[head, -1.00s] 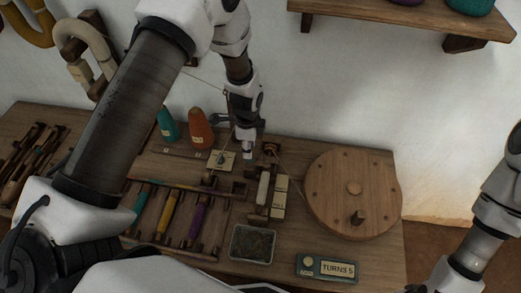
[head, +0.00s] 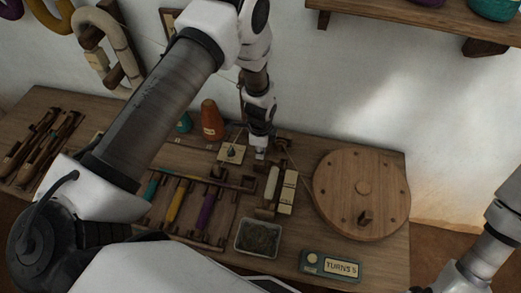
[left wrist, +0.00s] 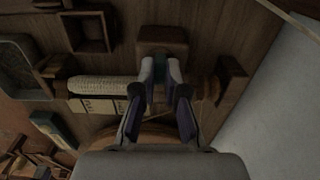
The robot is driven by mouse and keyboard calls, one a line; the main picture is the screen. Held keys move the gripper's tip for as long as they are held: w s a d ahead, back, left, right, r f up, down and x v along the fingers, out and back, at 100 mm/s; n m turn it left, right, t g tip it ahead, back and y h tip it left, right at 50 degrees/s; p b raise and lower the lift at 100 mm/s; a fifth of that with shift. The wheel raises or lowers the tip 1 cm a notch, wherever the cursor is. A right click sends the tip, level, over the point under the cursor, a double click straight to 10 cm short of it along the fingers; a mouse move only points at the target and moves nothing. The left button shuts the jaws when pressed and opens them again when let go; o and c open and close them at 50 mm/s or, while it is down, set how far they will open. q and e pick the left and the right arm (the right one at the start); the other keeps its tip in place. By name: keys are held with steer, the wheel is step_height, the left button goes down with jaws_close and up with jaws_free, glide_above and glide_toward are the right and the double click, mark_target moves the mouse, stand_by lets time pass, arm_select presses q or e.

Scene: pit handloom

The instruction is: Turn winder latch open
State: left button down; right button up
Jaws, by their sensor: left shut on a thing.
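My left gripper (head: 260,154) reaches down at the winder, just left of the large round wooden wheel (head: 340,190). In the left wrist view its two fingers (left wrist: 160,78) are closed on a small dark teal piece (left wrist: 158,64) in front of a brown wooden block (left wrist: 163,38). This piece seems to be the winder latch; its turned position cannot be told. A pale wound bobbin (left wrist: 103,86) lies beside the fingers, with cream labelled plates (left wrist: 98,106) along it. In the head view the fingers hide the latch. My right gripper is outside both views.
A grey tray (head: 243,250) and a box reading TURNS 5 (head: 318,276) stand at the table's front. A rack with coloured bobbins (head: 205,212) is to the left. An orange cone (head: 211,120) stands behind, near a pale plate (head: 231,144).

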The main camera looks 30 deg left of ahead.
arm_select(q)
steer(key=shift+n, duration=0.4)
steer(key=n, duration=0.3)
steer(key=shift+f+n+b, duration=0.1)
steer(key=shift+n+b, duration=0.2)
steer(key=shift+b, duration=0.05)
steer(key=n, duration=0.9)
steer(key=shift+s+b, duration=0.1)
steer(key=shift+b, duration=0.25)
steer(key=shift+n, duration=2.2)
steer(key=c, duration=1.2)
jaws_free()
